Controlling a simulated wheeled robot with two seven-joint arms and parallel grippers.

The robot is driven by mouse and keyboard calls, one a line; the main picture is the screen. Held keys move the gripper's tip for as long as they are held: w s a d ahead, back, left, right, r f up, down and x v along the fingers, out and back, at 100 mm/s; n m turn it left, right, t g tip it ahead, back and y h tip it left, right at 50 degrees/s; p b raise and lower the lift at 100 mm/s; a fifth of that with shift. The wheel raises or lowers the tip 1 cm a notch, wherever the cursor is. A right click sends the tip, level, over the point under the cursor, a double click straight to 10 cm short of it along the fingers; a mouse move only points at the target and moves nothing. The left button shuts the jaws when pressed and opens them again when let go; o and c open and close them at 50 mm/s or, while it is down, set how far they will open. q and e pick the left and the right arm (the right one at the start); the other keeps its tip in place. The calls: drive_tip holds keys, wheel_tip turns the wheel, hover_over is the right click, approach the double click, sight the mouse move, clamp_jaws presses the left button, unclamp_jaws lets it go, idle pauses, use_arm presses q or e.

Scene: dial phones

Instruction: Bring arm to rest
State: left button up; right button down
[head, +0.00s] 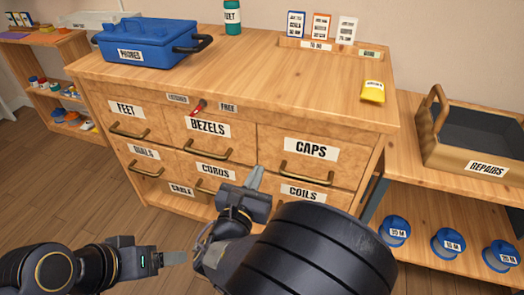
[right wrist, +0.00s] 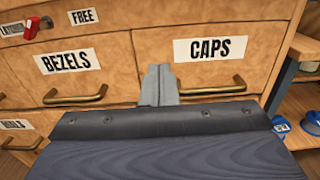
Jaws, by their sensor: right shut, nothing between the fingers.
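My right gripper (head: 255,179) is shut and empty. In the head view it shows in front of the drawer chest (head: 230,92), near the CAPS drawer (head: 300,168) and COILS drawer. In the right wrist view its closed fingers (right wrist: 159,86) show between the BEZELS label and the CAPS label, with no drawer handle in them. My left gripper (head: 174,258) is low at the left of the head view, in front of the chest and away from it. Its fingers appear as one small grey shape, so their opening is unclear.
On the chest top stand a blue PHONES box (head: 145,50), a green FEET bottle (head: 232,18) and a yellow labelled item (head: 372,92). A REPAIRS crate (head: 465,140) is on the right bench, with several blue reels (head: 448,243) below. A red item (head: 198,107) is at the chest front.

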drive_tip(key=s+d+f+m+g+h, duration=0.1)
drive_tip(key=d+f+m+g+h, duration=0.2)
drive_tip(key=d+m+g, duration=0.85)
drive_tip(key=s+d+f+m+g+y, duration=0.35)
drive_tip(key=s+d+m+y, duration=0.35)
drive_tip(key=s+d+m, duration=0.65)
drive_tip(key=s+a+r+m+t+y, duration=0.1)
drive_tip(key=s+r+m+t+y, duration=0.2)
drive_tip(key=s+r+m+y, duration=0.45)
wheel_tip(320, 180, up, 29)
drive_tip(key=w+m+h+p, duration=0.1)
drive_tip(key=m+h+p, duration=0.1)
drive_tip(key=p, duration=2.9)
drive_tip(key=shift+w+a+h, duration=0.2)
drive_tip(key=shift+w+h, duration=0.15)
drive_tip(key=shift+r, duration=0.1)
